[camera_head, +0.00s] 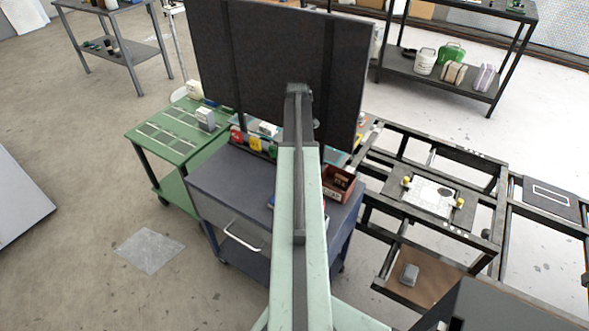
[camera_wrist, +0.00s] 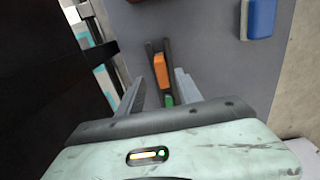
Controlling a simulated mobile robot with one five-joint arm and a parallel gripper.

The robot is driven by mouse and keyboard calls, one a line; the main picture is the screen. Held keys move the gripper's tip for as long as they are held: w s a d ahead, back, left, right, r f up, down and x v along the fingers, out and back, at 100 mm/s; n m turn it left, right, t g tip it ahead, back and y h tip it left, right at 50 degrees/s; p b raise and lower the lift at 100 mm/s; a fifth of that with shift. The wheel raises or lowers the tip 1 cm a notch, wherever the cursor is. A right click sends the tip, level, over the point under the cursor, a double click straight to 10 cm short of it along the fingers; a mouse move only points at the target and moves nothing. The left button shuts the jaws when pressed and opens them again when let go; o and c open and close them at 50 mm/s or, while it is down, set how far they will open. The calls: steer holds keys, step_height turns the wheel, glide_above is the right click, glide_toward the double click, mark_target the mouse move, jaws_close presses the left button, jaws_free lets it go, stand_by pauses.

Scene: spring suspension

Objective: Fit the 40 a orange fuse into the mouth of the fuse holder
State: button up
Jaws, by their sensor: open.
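The orange fuse (camera_wrist: 161,68) shows in the wrist view on a grey cart top, between two dark parallel strips. A small green piece (camera_wrist: 167,100) lies nearer to me in the same line. My gripper (camera_wrist: 159,78) is open, with one finger on either side of the orange fuse and a gap to each. No contact shows, and the height of the fingers above the fuse is hard to tell. In the head view my arm hides the orange fuse and my gripper. I cannot make out the fuse holder's mouth for certain in either view.
A blue block (camera_wrist: 258,18) lies right of the fuse. A reddish-brown bin (camera_head: 345,192) stands on the right of the grey cart (camera_head: 225,170). A tall dark panel (camera_head: 215,50) rises at its back, with red and yellow pieces (camera_head: 255,143) before it. The cart's front left is clear.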

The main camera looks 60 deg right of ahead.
step_height(320, 180, down, 6)
steer(key=b, duration=0.5)
steer(key=shift+w+a+r, duration=0.15)
steer(key=shift+r, duration=0.3)
jaws_close()
